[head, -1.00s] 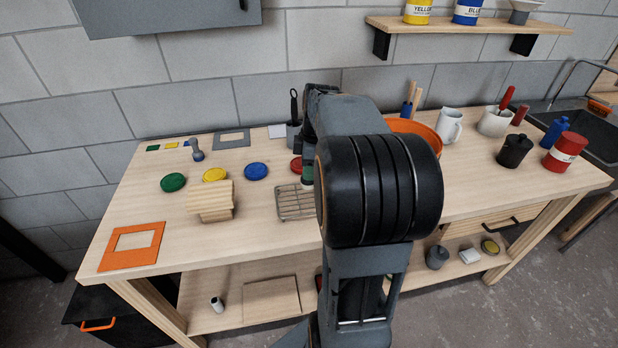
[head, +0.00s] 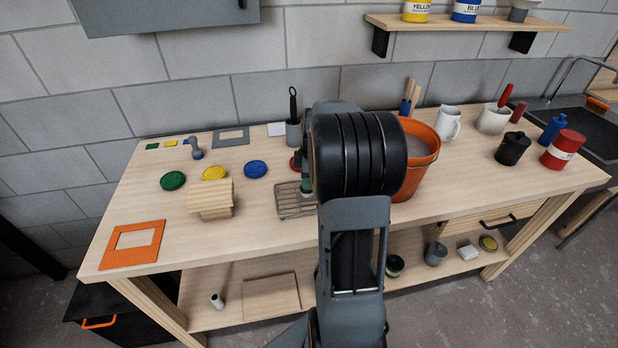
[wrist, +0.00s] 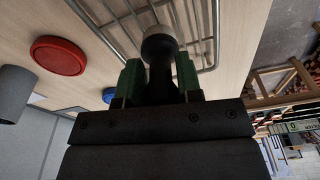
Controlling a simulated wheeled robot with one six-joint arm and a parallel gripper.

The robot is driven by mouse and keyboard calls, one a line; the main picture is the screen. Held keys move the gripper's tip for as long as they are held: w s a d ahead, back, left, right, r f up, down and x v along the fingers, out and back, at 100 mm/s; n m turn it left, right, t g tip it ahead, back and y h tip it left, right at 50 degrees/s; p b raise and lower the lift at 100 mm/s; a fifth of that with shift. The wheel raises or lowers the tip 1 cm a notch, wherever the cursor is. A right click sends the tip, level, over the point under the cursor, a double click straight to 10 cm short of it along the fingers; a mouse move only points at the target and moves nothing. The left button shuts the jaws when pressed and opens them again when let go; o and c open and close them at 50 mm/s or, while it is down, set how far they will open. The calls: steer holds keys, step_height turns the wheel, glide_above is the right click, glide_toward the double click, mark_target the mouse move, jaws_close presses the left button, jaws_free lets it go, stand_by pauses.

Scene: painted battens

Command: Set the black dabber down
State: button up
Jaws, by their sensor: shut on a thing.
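In the wrist view my gripper (wrist: 158,80) has green fingers shut on the black dabber (wrist: 158,92), with the dabber's pale round head sticking out beyond the fingertips. The head is over or at the edge of the wire rack (wrist: 125,22); I cannot tell whether it touches. In the head view my gripper (head: 306,186) is partly hidden behind my arm, at the right end of the wire rack (head: 285,203). The dabber cannot be made out there.
Red (wrist: 58,55), blue (head: 255,170), yellow (head: 214,173) and green (head: 173,180) discs lie left of my arm. A wooden block (head: 210,198) stands left of the rack. A dark grey cup (head: 293,133) is behind it. An orange bucket (head: 418,160) stands right of my arm.

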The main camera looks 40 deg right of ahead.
steer(key=shift+f, duration=0.1)
steer(key=o, duration=0.9)
steer(key=shift+o, duration=0.2)
step_height(320, 180, up, 11)
steer(key=d, duration=0.1)
steer(key=s+a+f+m+t, duration=0.1)
steer(key=s+a+m, duration=0.2)
steer(key=a, duration=0.4)
steer(key=s+a+f+m+t, duration=0.1)
steer(key=s+a+f+m, duration=0.1)
steer(key=s+a+m, duration=0.2)
steer(key=s+a+f+m+t+h, duration=0.1)
steer(key=s+a+m, duration=0.2)
steer(key=a, duration=0.8)
steer(key=shift+s+f+m, duration=0.4)
steer(key=shift+s, duration=0.7)
